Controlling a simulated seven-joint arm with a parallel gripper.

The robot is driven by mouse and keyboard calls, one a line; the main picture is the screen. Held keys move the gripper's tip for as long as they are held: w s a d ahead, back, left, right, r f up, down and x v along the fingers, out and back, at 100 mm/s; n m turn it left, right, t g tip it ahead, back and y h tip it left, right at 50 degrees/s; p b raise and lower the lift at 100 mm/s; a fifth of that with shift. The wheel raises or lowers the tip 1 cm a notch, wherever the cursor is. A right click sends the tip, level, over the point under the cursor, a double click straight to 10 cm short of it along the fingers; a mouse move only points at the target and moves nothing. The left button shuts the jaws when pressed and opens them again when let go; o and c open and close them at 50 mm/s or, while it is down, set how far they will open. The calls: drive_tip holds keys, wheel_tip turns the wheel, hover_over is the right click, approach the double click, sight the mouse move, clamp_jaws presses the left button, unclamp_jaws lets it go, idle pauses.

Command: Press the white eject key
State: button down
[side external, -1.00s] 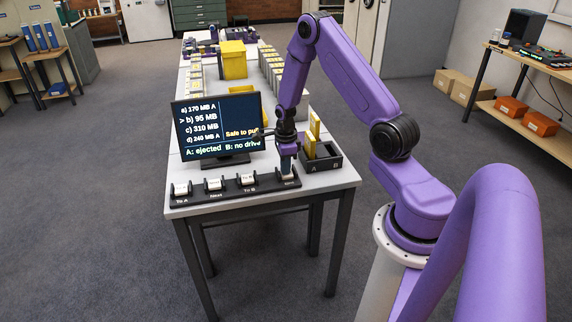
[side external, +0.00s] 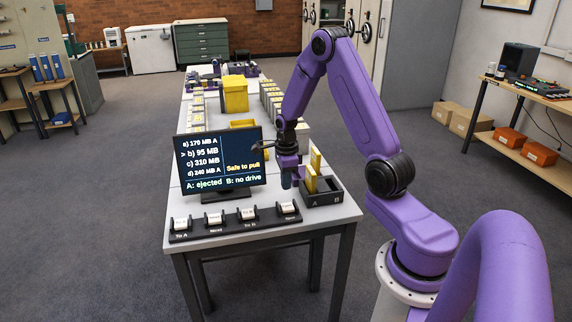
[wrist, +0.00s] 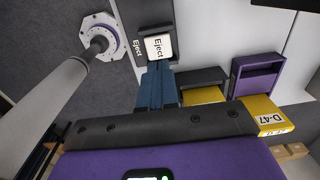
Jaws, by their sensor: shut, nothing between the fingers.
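The white eject key (side external: 289,208) is the rightmost of several white keys on a black strip (side external: 235,223) at the table's near edge. In the wrist view the key (wrist: 158,46) carries the word "Eject", repeated on the strip beside it. My gripper (side external: 287,185) is shut and empty, above and slightly behind the key in the side view. Its blue fingers (wrist: 157,70) show close to the key's edge in the wrist view, and they look apart from it in the side view. The monitor (side external: 220,160) reads "Safe to pull", "A: ejected" and "B: no drive".
A black two-bay dock (side external: 322,197) marked A and B stands right of the gripper, with yellow cartridges (side external: 311,178) upright at it. One yellow cartridge (wrist: 268,116) shows the label D-47 in the wrist view. A yellow bin (side external: 235,95) and rows of boxes stand farther back.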

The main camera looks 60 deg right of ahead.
wheel_tip(320, 180, up, 6)
drive_tip(key=shift+r, duration=0.15)
idle(0.7)
drive_tip(key=s+a+r+n, duration=0.3)
drive_tip(key=a+n, duration=0.6)
drive_tip(key=a, duration=0.1)
drive_tip(key=s+a+r+n, duration=0.3)
drive_tip(key=s+a+n, duration=0.1)
drive_tip(key=a+n, duration=0.55)
drive_tip(key=s+a+r+n, duration=0.1)
drive_tip(key=s+a+n, duration=0.2)
drive_tip(key=s+n, duration=0.6)
drive_tip(key=s+a+r+n, duration=0.2)
drive_tip(key=s+a+n, duration=0.1)
drive_tip(key=s+n, duration=0.7)
drive_tip(key=shift+a+n, duration=0.25)
drive_tip(key=shift+n, duration=0.8)
